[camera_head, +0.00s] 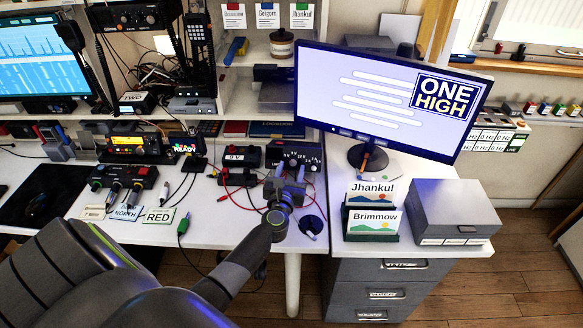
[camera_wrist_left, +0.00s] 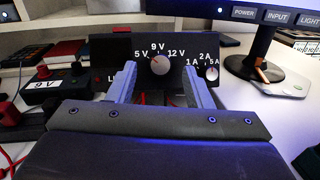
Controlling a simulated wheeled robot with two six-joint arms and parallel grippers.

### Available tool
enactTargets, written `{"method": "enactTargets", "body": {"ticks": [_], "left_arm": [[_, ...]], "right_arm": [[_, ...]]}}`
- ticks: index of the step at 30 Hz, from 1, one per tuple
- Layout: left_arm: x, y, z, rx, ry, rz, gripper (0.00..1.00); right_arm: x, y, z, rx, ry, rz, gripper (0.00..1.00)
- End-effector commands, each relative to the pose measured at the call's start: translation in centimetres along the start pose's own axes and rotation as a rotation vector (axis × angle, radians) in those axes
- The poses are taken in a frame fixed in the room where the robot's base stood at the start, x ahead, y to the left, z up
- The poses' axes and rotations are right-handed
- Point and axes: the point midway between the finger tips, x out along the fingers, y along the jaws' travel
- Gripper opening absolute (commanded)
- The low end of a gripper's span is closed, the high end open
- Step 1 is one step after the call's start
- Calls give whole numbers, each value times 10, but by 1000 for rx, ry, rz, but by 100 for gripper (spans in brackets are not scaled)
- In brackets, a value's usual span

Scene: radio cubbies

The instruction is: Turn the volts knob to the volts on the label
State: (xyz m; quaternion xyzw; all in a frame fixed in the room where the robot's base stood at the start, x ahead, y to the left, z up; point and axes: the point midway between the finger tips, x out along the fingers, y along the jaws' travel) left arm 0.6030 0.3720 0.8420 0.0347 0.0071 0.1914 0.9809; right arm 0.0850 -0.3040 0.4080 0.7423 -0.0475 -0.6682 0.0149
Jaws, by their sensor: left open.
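The black power supply (camera_head: 294,150) stands at the back of the desk. In the left wrist view its front panel (camera_wrist_left: 108,50) shows a grey volts knob (camera_wrist_left: 160,64) with marks 5 V, 9 V and 12 V around it. The knob's small reddish pointer seems to lean up and left; its exact setting is hard to tell. My left gripper (camera_head: 288,172) is open in front of the panel, its fingers (camera_wrist_left: 160,74) on either side of the knob with gaps. A black box bears a white label (camera_wrist_left: 41,84), which seems to read 9 V; the label also shows in the head view (camera_head: 236,156).
A smaller amps knob (camera_wrist_left: 212,73) sits right of the volts knob, close to my right finger. Red leads (camera_head: 240,190) lie on the desk. A monitor (camera_head: 340,90) and a card holder (camera_head: 372,238) stand to the right.

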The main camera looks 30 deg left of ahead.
Motion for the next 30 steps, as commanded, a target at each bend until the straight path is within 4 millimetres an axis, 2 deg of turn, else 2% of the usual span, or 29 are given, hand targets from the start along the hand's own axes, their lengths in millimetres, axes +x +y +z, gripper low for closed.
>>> {"method": "enactTargets", "body": {"ticks": [5,14,17,24,30], "left_arm": [[13,0,0,2,-1,0,46],[15,0,0,1,0,0,46],[15,0,0,1,0,0,35],[15,0,0,1,0,-1,4],[15,0,0,10,1,-6,2]], "right_arm": [[1,0,0,0,0,1,36],[1,2,0,-1,0,3,36],[1,3,0,-1,0,3,36],[1,3,0,-1,1,3,36],[0,3,0,-1,1,3,36]]}}
